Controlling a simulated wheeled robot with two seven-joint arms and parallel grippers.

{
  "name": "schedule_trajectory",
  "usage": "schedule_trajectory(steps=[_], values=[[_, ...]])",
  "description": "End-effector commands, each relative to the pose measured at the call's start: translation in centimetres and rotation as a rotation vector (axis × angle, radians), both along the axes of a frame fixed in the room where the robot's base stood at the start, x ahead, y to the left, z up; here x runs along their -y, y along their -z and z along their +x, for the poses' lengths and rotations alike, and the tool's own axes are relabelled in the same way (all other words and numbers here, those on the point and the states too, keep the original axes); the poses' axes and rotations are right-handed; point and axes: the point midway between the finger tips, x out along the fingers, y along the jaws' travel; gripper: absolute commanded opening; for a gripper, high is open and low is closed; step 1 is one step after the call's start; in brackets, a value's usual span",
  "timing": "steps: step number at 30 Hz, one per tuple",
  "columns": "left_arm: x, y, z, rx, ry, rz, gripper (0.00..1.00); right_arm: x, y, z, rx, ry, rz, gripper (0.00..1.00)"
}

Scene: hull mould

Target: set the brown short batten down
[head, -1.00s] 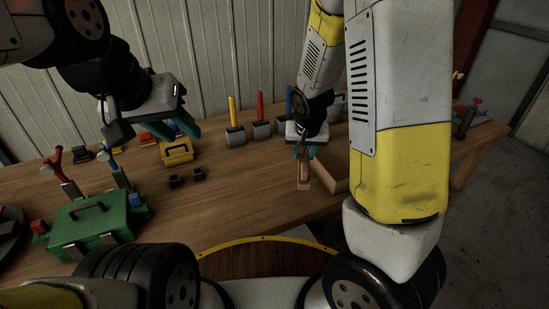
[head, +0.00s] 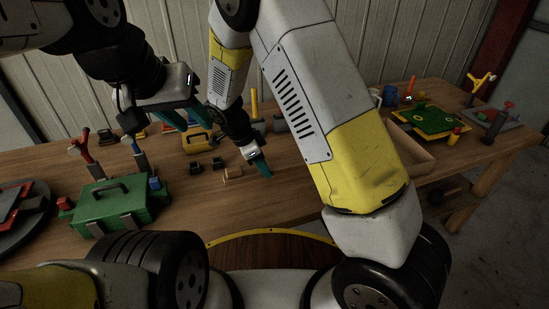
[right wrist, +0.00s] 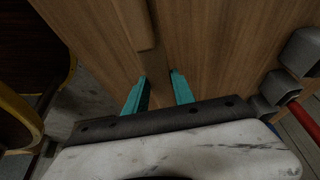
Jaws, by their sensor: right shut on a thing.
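The brown short batten (head: 234,172) is a small light-brown piece sticking out to the left of my right gripper, low over or on the table. My right gripper (head: 262,168) is shut on it in the middle of the wooden table. In the right wrist view, the teal fingers of my right gripper (right wrist: 160,82) have brown wood between and beyond their tips. I cannot tell whether the batten touches the table. My left gripper (head: 182,115) is open and empty, above the table's left half.
A green toolbox (head: 113,207) stands at the front left. Two small black blocks (head: 207,164) and a yellow box (head: 198,140) are left of the batten. The table (head: 270,205) is clear in front.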

Motion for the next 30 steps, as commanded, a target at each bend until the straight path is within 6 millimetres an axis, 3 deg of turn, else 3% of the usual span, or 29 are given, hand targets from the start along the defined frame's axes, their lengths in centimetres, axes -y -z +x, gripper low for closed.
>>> schedule_trajectory(steps=[14,23,24,27,30], values=[[0.0,0.0,0.0,0.0,0.0,0.0,0.36,0.1,5.4,0.0,-0.001,-0.001,-0.001,0.0],[0.0,0.0,0.0,0.0,0.0,0.0,0.36,0.0,5.7,0.0,0.001,-0.002,0.001,0.0],[0.0,0.0,0.0,0.0,0.0,0.0,0.36,0.0,5.7,0.0,0.001,-0.002,0.001,0.36],[0.0,0.0,0.0,0.0,0.0,0.0,0.36,0.0,5.7,0.0,0.001,-0.002,0.001,0.52],[0.0,0.0,0.0,0.0,0.0,0.0,0.36,0.0,5.7,0.0,0.001,-0.002,0.001,0.52]])
